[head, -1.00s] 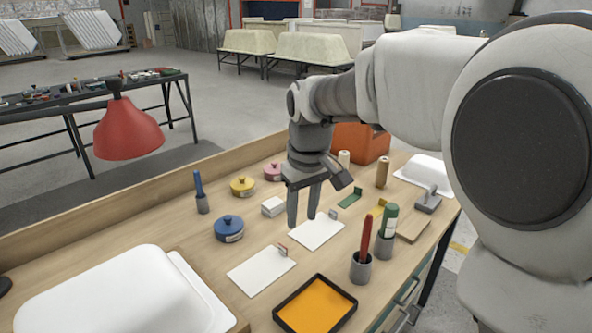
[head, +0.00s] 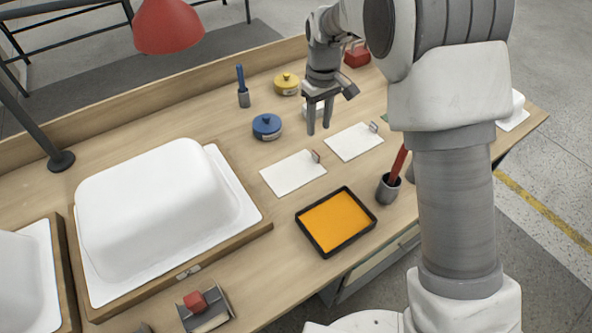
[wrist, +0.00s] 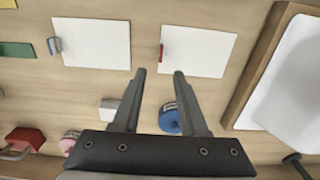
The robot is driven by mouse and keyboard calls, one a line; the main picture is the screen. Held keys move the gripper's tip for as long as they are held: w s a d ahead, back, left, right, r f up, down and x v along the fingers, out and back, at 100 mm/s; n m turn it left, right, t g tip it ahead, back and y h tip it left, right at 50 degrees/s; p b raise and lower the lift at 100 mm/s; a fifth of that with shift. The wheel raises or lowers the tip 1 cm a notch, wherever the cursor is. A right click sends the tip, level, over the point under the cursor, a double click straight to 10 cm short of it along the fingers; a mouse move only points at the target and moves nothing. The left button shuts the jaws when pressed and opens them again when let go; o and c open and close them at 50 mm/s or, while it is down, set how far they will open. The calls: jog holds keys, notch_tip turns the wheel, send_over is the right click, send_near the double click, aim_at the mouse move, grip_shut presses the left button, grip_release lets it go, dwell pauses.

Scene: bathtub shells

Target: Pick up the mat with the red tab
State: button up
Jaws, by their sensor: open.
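Two white mats lie flat on the wooden bench. The mat with the red tab (head: 293,175) is the one nearer the large white tub shell. Its small upright tab (head: 315,156) stands at its right end in the head view. The wrist view shows this mat (wrist: 202,50) with a clearly red tab (wrist: 161,52) on its left edge. The other mat (head: 354,143) has a greyish tab. My gripper (head: 318,130) is open and empty above the bench, behind the mats. In the wrist view my fingertips (wrist: 160,72) point toward the gap between the mats, near the red tab.
A blue lidded pot (head: 267,127) stands close to my gripper's left. A white tub shell (head: 150,205) fills the left. An orange tray (head: 337,220) lies in front of the mats, and a grey cup (head: 388,188) with a red-handled tool stands to the right.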

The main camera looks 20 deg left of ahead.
aim_at(316, 153)
notch_tip(316, 153, down, 9)
jog(key=shift+s+f+b, duration=0.1)
jog(key=shift+f+b, duration=0.1)
jog(key=shift+b, duration=0.4)
grip_shut()
